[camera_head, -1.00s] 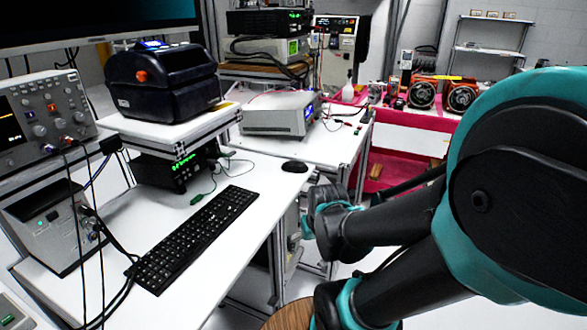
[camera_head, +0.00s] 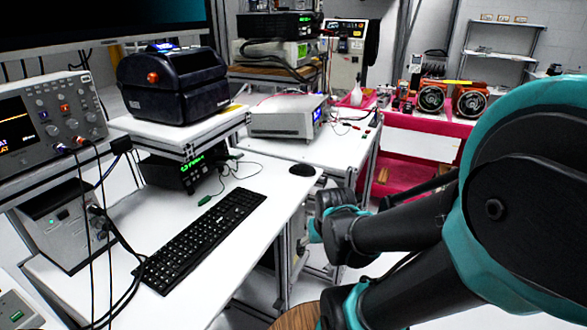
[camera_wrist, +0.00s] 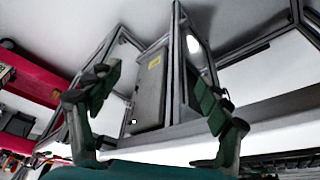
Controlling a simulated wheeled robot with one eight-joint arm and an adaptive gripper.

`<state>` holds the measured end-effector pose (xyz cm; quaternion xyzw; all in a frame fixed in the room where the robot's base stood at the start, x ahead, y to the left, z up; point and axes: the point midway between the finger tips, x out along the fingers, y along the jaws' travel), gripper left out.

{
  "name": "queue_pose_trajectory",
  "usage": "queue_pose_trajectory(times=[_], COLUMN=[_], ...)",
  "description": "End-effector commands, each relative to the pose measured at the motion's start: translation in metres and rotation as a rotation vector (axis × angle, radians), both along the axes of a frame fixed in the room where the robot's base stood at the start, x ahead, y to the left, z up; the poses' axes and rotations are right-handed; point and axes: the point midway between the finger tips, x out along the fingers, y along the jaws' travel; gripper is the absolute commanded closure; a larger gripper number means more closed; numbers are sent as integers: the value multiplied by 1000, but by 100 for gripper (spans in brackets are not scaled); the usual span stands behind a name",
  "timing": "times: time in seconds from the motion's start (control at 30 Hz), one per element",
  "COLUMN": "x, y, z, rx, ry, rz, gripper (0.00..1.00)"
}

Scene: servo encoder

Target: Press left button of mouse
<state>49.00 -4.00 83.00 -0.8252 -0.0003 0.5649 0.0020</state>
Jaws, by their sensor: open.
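The mouse (camera_head: 302,170) is small and black and lies flat on the white desk near its right edge, beyond the far end of the keyboard. Its left button is too small to make out. My gripper (camera_wrist: 150,82) shows in the wrist view with its two dark green fingers wide apart and nothing between them. In the head view my arm is right of the desk and apart from the mouse; I cannot clearly make out the fingers there. The mouse cannot be made out in the wrist view.
The black keyboard (camera_head: 203,240) lies on the desk (camera_head: 255,225). A green plug with a cable (camera_head: 205,200) lies behind it. A grey instrument (camera_head: 285,117) stands behind the mouse. The wrist view shows the metal desk frame and a grey box (camera_wrist: 148,92) between the fingers.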

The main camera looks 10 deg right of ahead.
Motion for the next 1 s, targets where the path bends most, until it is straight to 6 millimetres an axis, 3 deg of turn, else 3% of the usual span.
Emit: queue_pose_trajectory(times=[0.07,0.57,1.0], x=[0,0,0], y=[0,0,0], z=[0,0,0], rx=[0,0,0], ry=[0,0,0], rz=[0,0,0], gripper=[37,99,100])
